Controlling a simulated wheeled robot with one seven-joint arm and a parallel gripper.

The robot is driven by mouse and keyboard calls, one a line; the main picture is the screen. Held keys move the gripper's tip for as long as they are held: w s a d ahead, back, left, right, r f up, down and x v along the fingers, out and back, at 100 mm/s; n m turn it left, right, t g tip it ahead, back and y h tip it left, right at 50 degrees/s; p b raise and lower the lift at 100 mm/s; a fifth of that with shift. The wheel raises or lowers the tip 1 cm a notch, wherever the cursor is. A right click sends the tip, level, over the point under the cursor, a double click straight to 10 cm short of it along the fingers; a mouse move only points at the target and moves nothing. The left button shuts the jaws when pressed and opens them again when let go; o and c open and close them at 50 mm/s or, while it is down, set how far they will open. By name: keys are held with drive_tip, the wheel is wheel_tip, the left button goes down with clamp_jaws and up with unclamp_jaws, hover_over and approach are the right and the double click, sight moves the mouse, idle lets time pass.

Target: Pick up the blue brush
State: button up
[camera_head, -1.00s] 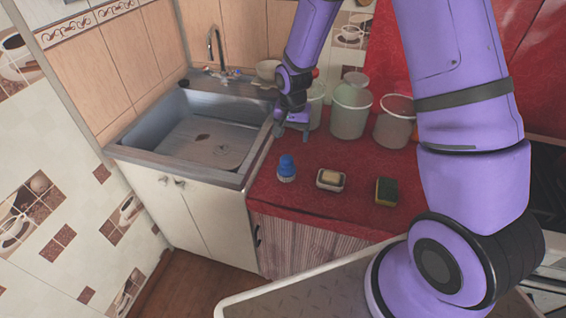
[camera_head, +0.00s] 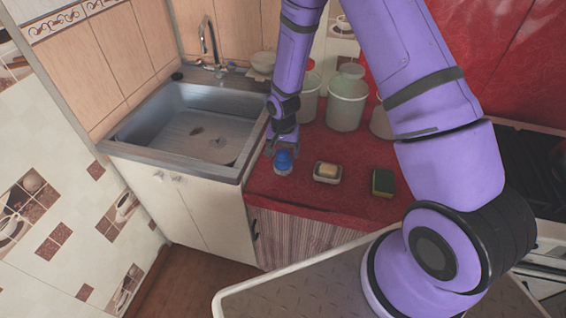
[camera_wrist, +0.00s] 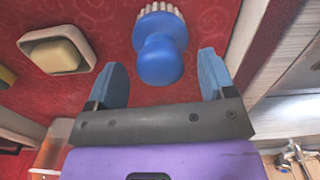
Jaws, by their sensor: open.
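The blue brush (camera_head: 283,161) stands on the red counter near its left front edge, close to the sink. In the wrist view the brush (camera_wrist: 160,52) shows its rounded blue knob and pale bristles. My gripper (camera_head: 282,150) is just above and behind the brush in the head view. In the wrist view my gripper (camera_wrist: 165,75) is open, with one blue finger to each side of the knob. The knob lies roughly midway between the fingers, with gaps on both sides. Whether the fingers are level with the knob is hard to tell.
A soap dish (camera_head: 327,173) with soap and a green-yellow sponge (camera_head: 383,183) sit to the right of the brush. Jars (camera_head: 346,102) stand behind, near the wall. The metal sink (camera_head: 185,135) is to the left. The red counter (camera_head: 300,197) is bare in front.

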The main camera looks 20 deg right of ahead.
drive_tip(key=shift+f, duration=1.3)
drive_tip(key=c, duration=1)
drive_tip(key=shift+r, duration=0.1)
